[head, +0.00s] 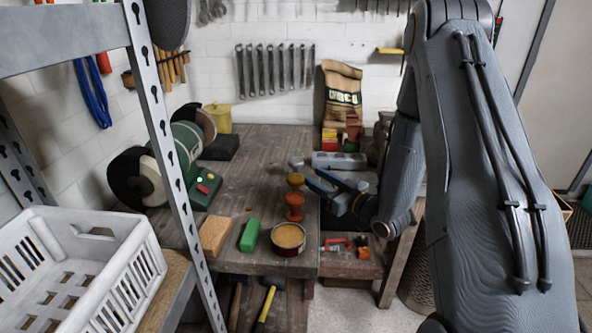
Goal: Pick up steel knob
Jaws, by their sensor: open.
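A small grey, rounded thing that looks like the steel knob (296,161) stands on the wooden bench (262,148), behind two orange-brown knobs. My gripper (313,178) reaches in from the right over the bench, its two dark fingers pointing left and apart. Nothing shows between the fingers. The grey knob is just beyond and left of the fingertips, apart from them as far as I can tell. The upper orange knob (295,180) and the lower orange-brown knob (294,200) are close to the fingertips on the left.
A round tin (288,238), a green block (250,234) and a tan block (214,236) lie at the bench front. A bench grinder (187,150) stands left. A grey vise-like block (340,160) is behind my gripper. A shelf post (165,140) and white crate (120,268) are nearer left.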

